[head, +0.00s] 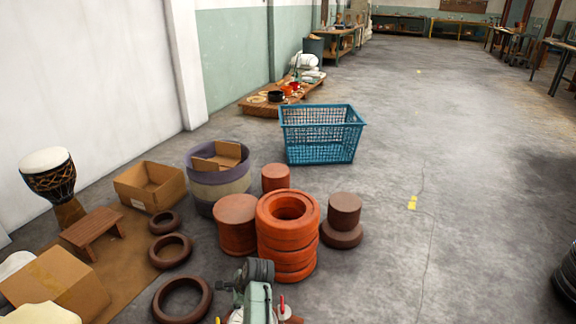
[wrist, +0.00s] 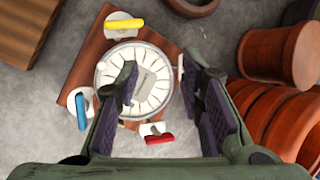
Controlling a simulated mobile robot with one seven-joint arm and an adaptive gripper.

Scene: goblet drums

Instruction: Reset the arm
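My gripper (wrist: 162,75) is open in the wrist view, with dark purple pads on its two fingers and nothing held between them. It is above a round white slotted disc (wrist: 150,95) on a reddish-brown wooden board (wrist: 90,62). Yellow (wrist: 124,24), blue (wrist: 80,112) and red (wrist: 160,138) handles on pale bases sit around the disc. Whether the fingers touch the disc is unclear. In the head view my arm shows at the bottom middle; the fingers cannot be made out there.
Orange-brown clay pieces (wrist: 285,50) lie close on the wrist view's right. In the head view, stacked orange rings (head: 288,240), dark rings (head: 182,297), a cardboard box (head: 150,187), a goblet drum (head: 50,178) and a blue basket (head: 320,135) stand around. The floor at right is largely clear.

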